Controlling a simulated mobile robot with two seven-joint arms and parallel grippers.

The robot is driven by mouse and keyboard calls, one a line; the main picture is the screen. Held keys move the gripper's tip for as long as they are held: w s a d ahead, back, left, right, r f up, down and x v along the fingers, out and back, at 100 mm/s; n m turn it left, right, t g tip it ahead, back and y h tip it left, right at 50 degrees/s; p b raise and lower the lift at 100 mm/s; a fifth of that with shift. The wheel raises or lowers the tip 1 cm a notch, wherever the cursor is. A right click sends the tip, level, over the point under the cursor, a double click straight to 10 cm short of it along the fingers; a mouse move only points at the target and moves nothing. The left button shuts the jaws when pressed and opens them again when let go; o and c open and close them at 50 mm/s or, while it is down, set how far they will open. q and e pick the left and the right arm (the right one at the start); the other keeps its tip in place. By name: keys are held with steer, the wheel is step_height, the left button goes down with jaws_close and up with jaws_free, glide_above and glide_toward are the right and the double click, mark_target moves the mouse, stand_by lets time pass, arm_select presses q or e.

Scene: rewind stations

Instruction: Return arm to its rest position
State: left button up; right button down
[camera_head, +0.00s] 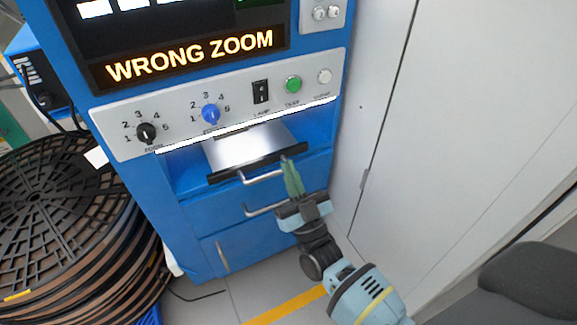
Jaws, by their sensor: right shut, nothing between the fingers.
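My right gripper (290,176) reaches up from the lower right, with its green fingers shut and nothing between them. Its tips are in front of the right end of the black front edge of the open tray (250,146), close to the tray's silver handle (262,177). I cannot tell whether they touch. The gripper body hides part of the lower drawer front. My left gripper is out of view.
The blue machine (190,225) has a panel with a black knob (147,133), a blue knob (210,113), a switch (261,92) and a green button (293,84). Its display reads "WRONG ZOOM". Large reels (60,205) stand left. A white wall is right; a dark seat (535,280) is lower right.

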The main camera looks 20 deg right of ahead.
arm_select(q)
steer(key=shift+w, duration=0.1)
